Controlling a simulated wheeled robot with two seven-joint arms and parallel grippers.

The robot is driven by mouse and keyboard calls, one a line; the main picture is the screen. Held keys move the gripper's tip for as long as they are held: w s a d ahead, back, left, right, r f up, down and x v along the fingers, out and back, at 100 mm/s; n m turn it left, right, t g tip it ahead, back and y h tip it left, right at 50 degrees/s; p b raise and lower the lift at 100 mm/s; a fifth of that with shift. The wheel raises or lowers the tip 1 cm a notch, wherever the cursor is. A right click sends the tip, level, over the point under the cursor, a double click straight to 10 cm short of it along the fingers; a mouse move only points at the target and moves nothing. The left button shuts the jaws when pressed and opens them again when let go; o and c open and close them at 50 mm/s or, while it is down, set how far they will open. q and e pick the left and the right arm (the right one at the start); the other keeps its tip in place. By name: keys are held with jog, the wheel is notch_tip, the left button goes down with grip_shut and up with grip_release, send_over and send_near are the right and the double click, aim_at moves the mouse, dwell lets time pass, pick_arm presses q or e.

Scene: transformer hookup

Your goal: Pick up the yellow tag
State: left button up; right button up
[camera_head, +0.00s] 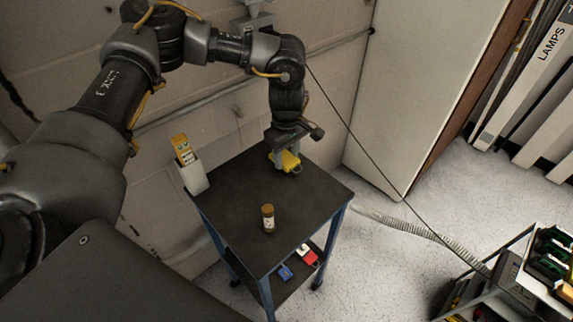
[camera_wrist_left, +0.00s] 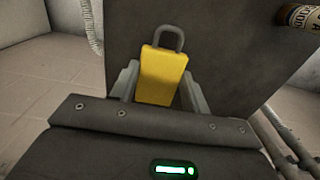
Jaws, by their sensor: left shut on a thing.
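The yellow tag (camera_wrist_left: 163,76) is a flat yellow block with a grey loop at its far end. In the left wrist view it lies between the two fingers of my left gripper (camera_wrist_left: 160,92), which is shut on it. In the head view the tag (camera_head: 291,161) shows at the far right corner of the dark cart top, just under my left gripper (camera_head: 285,158). I cannot tell whether the tag still touches the cart top. My right gripper is not in view.
The cart (camera_head: 235,215) also carries a small brown-capped bottle (camera_head: 268,218) and a white holder (camera_head: 194,177) with a yellow item at its left edge. Red (camera_head: 307,256) and blue (camera_head: 286,271) tags lie on its lower shelf. A shelf unit (camera_head: 515,285) stands at the lower right.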

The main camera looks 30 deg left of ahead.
aim_at(287, 169)
pick_arm(q)
jog(key=s+r, duration=0.1)
jog(key=s+d+r, duration=0.1)
jog(key=s+r+b, duration=0.1)
jog(key=r, duration=0.1)
jog(key=shift+s+d, duration=0.15)
jog(key=shift+d, duration=0.2)
jog(key=s+d+r+b, duration=0.2)
jog(key=s+d+r, duration=0.2)
jog(key=s, duration=0.4)
jog(key=shift+s+d+r, duration=0.2)
jog(key=shift+s+r, duration=0.05)
jog(key=shift+r, duration=0.25)
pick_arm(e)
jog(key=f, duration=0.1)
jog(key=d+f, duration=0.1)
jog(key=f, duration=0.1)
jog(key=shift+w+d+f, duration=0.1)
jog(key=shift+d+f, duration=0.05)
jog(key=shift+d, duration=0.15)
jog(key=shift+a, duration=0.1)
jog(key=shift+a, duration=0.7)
pick_arm(q)
jog(key=shift+d, duration=0.1)
